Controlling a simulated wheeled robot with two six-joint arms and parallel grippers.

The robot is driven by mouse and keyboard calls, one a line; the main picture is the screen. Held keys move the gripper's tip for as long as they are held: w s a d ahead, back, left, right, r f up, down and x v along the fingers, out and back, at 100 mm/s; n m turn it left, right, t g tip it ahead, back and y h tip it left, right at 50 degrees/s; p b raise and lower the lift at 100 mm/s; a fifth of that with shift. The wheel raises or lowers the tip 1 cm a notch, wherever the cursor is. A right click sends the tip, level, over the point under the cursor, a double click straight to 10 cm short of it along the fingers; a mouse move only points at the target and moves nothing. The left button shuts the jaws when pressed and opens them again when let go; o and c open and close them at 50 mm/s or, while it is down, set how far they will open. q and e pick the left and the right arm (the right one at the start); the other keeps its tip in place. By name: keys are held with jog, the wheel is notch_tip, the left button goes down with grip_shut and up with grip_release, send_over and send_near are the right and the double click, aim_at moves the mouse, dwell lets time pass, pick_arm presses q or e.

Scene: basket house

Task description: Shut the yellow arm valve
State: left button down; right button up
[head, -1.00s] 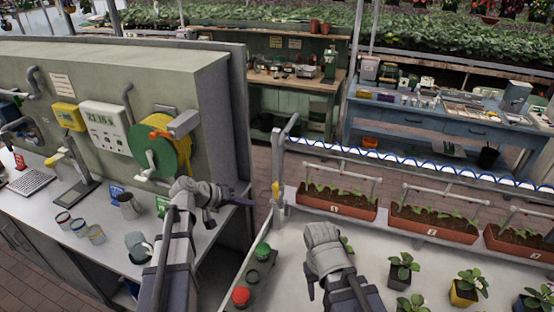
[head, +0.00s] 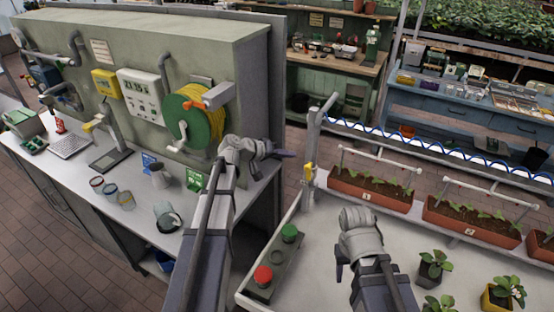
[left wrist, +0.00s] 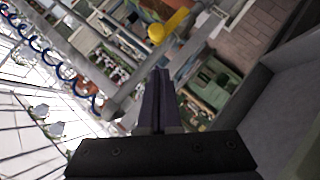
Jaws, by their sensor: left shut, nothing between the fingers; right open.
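The yellow arm valve (head: 309,172) is a small yellow lever on a grey upright post at the back left corner of the white planting table. In the left wrist view its yellow handle (left wrist: 170,24) shows beyond the fingertips, at the top. My left gripper (head: 284,154) is shut and empty, left of the valve in the picture and apart from it. Its closed fingers (left wrist: 160,72) point toward the pipework in the left wrist view. My right gripper (head: 340,270) is open and empty above the white table, below and right of the valve.
A red and green button box (head: 275,262) sits at the table's left edge. Brown planters (head: 370,190) line its back; potted plants (head: 432,268) stand at right.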

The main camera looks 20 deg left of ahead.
aim_at(309, 164)
pick_arm(q)
jog(key=d+f+b, duration=0.2)
jog(key=d+f, duration=0.1)
jog(key=shift+w+d+f+b, duration=0.25)
jog(key=shift+b, duration=0.15)
jog(key=shift+s+d+r+p, duration=0.1)
jog(key=shift+d+r+p, duration=0.05)
jog(key=shift+d+p, duration=0.3)
